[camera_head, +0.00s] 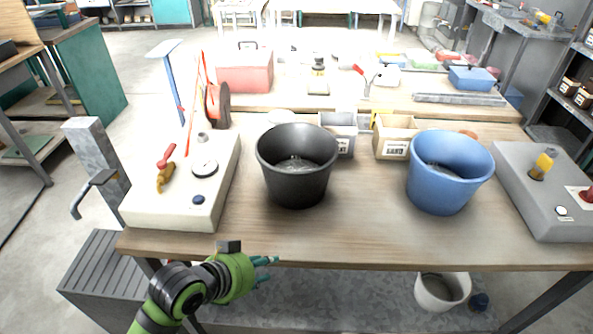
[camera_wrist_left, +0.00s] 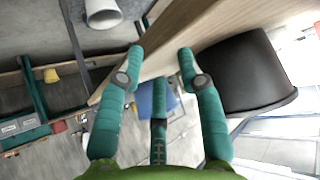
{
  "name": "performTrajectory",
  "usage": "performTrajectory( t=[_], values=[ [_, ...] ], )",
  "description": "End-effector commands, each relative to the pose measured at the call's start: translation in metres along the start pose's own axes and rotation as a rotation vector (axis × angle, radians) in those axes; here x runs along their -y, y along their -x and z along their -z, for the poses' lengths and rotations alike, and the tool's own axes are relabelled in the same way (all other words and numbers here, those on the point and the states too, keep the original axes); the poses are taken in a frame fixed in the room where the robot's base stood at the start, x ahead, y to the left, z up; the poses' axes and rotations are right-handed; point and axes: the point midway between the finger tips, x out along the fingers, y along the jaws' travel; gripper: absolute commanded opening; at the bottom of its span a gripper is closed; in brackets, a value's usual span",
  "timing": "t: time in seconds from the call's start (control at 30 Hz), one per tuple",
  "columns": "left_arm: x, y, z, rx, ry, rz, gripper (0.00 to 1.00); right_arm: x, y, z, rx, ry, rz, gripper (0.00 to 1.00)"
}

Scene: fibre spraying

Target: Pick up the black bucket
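The black bucket (camera_head: 297,182) stands upright on the wooden table (camera_head: 350,234), left of the blue bucket (camera_head: 446,181). In the left wrist view the black bucket (camera_wrist_left: 240,72) shows at the right, turned with the camera. My left gripper (camera_head: 268,270) is in front of the table's near edge, below and left of the black bucket, and apart from it. In the left wrist view its teal fingers (camera_wrist_left: 160,65) are spread with nothing held between them. My right gripper is in neither view.
A pale box (camera_head: 215,180) with a dial stands left of the black bucket. Small bins (camera_head: 395,138) stand behind, between the two buckets. A grey box (camera_head: 545,195) is at the right. A white bucket (camera_head: 440,292) is below the table. The table front between the buckets is clear.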

Motion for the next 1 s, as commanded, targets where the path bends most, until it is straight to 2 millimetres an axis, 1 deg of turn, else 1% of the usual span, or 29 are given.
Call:
performTrajectory(
  t=[0.03, 0.17, 0.2, 0.27, 0.3, 0.4, 0.5, 0.6, 0.67, 0.77, 0.9, 1.0],
  values=[
    [0.002, 0.001, 0.018, -0.035, -0.034, -0.014, 0.37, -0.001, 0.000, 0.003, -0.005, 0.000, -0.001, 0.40],
    [0.005, 0.001, 0.059, -0.122, -0.104, -0.057, 0.37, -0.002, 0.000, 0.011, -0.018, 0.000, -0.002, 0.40],
    [0.006, 0.001, 0.072, -0.149, -0.126, -0.070, 0.37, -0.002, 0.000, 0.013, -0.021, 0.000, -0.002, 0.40],
    [0.010, 0.002, 0.093, -0.190, -0.156, -0.087, 0.37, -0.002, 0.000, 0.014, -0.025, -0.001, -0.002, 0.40],
    [0.013, 0.004, 0.107, -0.218, -0.175, -0.097, 0.37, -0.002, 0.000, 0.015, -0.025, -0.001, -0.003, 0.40],
    [0.021, 0.009, 0.139, -0.281, -0.216, -0.120, 0.37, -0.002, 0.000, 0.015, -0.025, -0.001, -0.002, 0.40],
    [0.028, 0.016, 0.165, -0.330, -0.241, -0.134, 0.37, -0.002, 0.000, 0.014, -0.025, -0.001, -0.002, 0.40],
    [0.033, 0.020, 0.178, -0.357, -0.249, -0.142, 0.37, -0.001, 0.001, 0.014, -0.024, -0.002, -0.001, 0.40],
    [0.033, 0.018, 0.184, -0.366, -0.251, -0.144, 0.37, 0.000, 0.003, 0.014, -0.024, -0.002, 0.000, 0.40],
    [0.030, 0.006, 0.192, -0.369, -0.248, -0.148, 0.37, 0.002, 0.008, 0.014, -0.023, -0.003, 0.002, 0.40],
    [0.025, -0.017, 0.201, -0.369, -0.249, -0.147, 0.37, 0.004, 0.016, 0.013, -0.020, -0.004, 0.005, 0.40],
    [0.023, -0.030, 0.204, -0.368, -0.248, -0.147, 0.37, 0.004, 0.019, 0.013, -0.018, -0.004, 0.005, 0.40]
  ],
)
